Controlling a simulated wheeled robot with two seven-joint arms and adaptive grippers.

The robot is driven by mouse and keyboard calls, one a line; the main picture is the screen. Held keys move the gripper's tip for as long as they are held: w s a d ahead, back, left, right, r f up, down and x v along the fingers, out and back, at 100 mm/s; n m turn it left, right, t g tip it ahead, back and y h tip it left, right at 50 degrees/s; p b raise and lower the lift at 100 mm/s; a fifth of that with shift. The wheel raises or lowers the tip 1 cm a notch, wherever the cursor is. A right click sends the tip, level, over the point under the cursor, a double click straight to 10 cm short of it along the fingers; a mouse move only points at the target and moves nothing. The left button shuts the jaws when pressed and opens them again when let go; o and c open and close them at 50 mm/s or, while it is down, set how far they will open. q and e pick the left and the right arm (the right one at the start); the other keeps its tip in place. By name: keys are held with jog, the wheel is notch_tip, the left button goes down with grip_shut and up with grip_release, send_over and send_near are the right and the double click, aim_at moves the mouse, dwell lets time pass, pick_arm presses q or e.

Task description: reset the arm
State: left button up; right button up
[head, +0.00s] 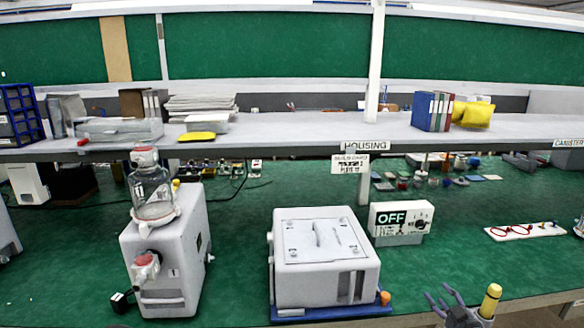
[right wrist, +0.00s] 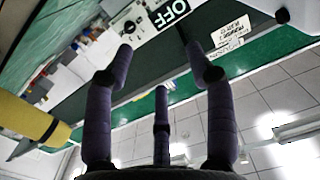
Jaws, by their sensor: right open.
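My right gripper (head: 447,301) is low at the right of the head view, at the front edge of the bench. Its dark fingers are spread and hold nothing. In the right wrist view the fingers (right wrist: 165,75) stand apart with empty space between them. The yellow-ended cylinder (head: 490,301) beside the gripper also shows in the right wrist view (right wrist: 30,118); I cannot tell whether it is part of my arm. My left gripper is not in view.
A white pump with a glass canister (head: 153,192) stands at left. A white housing box (head: 325,262) is in the middle on a blue base. An OFF control box (head: 400,220) stands behind. A shelf (head: 300,136) crosses above.

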jog(key=s+a+f+m+g+y+p, duration=0.1)
jog(key=s+a+f+g+y, duration=0.1)
jog(key=s+a+f+g, duration=0.55)
jog(key=s+a+f+m+g+y+p, duration=0.1)
jog(key=s+a+f+g+y+p, duration=0.15)
jog(key=a+f, duration=0.95)
jog(key=s+a+f+g+h+p, duration=0.1)
jog(key=s+a+f+g, duration=0.2)
jog(key=s+f, duration=0.35)
jog(key=s+a+f+g+h+p, duration=0.1)
jog(key=s+a+f+g+h, duration=0.2)
jog(key=s, duration=0.6)
jog(key=s+a+r+m+g+y+p, duration=0.1)
jog(key=s+a, duration=0.7)
jog(key=s, duration=0.2)
jog(key=shift+s+a+r+y+p, duration=0.15)
jog(key=shift+s+a+y+p, duration=0.05)
jog(key=shift+s+y+p, duration=0.15)
